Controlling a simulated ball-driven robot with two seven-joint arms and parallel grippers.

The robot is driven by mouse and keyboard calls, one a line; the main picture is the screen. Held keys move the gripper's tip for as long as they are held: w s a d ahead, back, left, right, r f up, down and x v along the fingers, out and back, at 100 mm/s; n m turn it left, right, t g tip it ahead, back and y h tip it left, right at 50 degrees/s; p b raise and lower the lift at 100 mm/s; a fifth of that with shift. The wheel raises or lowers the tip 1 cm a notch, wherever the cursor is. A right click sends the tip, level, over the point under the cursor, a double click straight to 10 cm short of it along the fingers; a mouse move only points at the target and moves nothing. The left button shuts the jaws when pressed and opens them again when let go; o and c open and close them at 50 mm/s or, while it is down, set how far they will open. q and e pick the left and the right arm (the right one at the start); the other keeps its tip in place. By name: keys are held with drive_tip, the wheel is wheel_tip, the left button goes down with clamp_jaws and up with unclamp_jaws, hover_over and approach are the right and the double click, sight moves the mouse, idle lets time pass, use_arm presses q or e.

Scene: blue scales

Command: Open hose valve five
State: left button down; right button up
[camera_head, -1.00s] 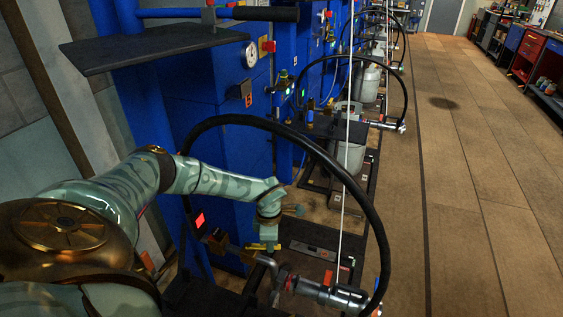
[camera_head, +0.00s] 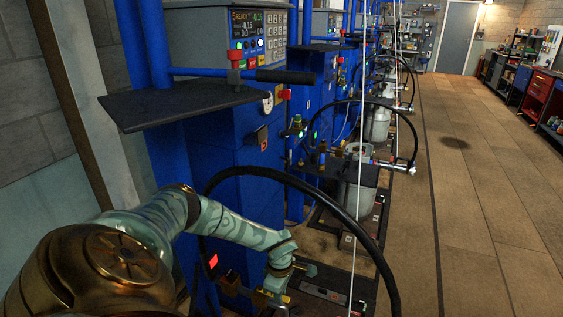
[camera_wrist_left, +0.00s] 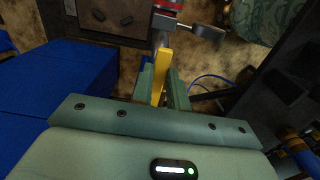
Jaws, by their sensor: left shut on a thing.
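The yellow valve lever (camera_wrist_left: 161,72) stands between the fingers of my left gripper (camera_wrist_left: 162,84) in the left wrist view, and the gripper is shut on it. In the head view my left gripper (camera_head: 276,288) is low in the middle, beside the blue scale column (camera_head: 228,160). A grey metal fitting with a handle (camera_wrist_left: 205,31) sits beyond the lever in the wrist view. A black hose (camera_head: 350,222) arcs over my gripper. My right gripper is not in view.
A dark shelf (camera_head: 182,105) and a keypad display (camera_head: 258,35) are on the near column. More blue scales with grey gas cylinders (camera_head: 377,124) line up behind. The wooden floor (camera_head: 480,210) at the right is mostly clear.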

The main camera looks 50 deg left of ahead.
use_arm(q)
drive_tip(key=c, duration=1.4)
unclamp_jaws()
drive_tip(key=shift+o, duration=0.2)
wheel_tip(320, 180, up, 12)
drive_tip(key=p, duration=0.3)
drive_tip(key=shift+p, duration=0.35)
